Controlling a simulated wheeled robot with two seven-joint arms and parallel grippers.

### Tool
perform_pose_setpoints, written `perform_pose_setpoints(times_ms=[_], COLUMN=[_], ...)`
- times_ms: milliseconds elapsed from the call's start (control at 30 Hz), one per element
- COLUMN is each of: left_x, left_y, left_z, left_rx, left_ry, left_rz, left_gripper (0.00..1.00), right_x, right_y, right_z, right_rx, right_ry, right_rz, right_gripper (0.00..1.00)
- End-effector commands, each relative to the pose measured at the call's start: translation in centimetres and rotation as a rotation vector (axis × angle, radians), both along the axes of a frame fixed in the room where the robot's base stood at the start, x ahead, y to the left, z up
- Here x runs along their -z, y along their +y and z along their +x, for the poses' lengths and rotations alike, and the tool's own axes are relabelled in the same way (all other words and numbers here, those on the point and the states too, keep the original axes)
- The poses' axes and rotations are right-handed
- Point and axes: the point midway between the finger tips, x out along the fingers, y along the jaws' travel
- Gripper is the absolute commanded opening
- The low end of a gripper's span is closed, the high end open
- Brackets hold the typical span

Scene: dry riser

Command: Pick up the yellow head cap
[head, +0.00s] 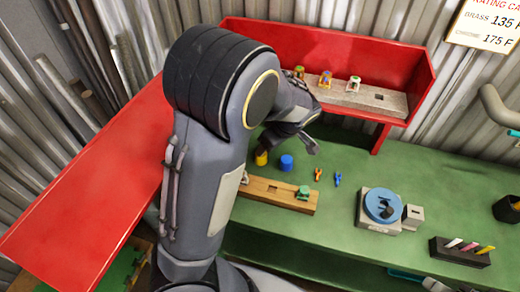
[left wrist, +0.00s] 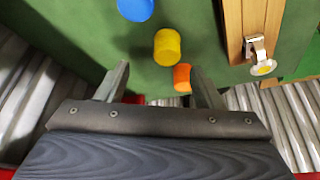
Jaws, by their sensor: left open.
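A yellow cylindrical cap (left wrist: 167,47) stands on the green bench, just beyond my left gripper (left wrist: 160,75) in the left wrist view. In the head view the yellow cap (head: 262,158) is partly covered by my arm. My left gripper's jaws are apart with nothing held. A blue cap (left wrist: 135,9) is beside the yellow one, and an orange cap (left wrist: 182,77) shows between the fingers, near the bench edge. The orange cap is hidden in the head view. My right gripper is in neither view.
A wooden block (head: 278,194) with small metal fittings lies near the caps. A red shelf (head: 330,45) holds a grey rack (head: 362,98). Small orange (head: 318,174) and blue clips (head: 338,180), a blue round device (head: 383,205) and a dark marker holder (head: 459,252) stand to the right.

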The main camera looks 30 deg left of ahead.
Motion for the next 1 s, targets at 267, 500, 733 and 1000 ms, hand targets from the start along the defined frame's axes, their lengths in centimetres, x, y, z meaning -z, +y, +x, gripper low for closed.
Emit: perform_pose_setpoints(times_ms=[267, 500, 733, 1000], left_x=[3.0, 6.2, 6.7, 6.7], left_y=[1.4, 2.7, 2.8, 2.8], left_z=[-0.2, -0.2, -0.1, -0.1], left_rx=[-0.003, -0.002, 0.0, 0.001], left_ry=[0.005, 0.004, 0.002, 0.002], left_rz=[0.001, 0.001, 0.0, -0.001], left_gripper=[0.61, 0.61, 0.61, 0.36], right_x=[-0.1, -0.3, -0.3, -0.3], right_y=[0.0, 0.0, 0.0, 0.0], right_z=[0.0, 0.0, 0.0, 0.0], right_rx=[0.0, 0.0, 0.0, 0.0], right_ry=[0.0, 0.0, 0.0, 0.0], right_rz=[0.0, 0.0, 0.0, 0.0], right_gripper=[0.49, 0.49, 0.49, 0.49])
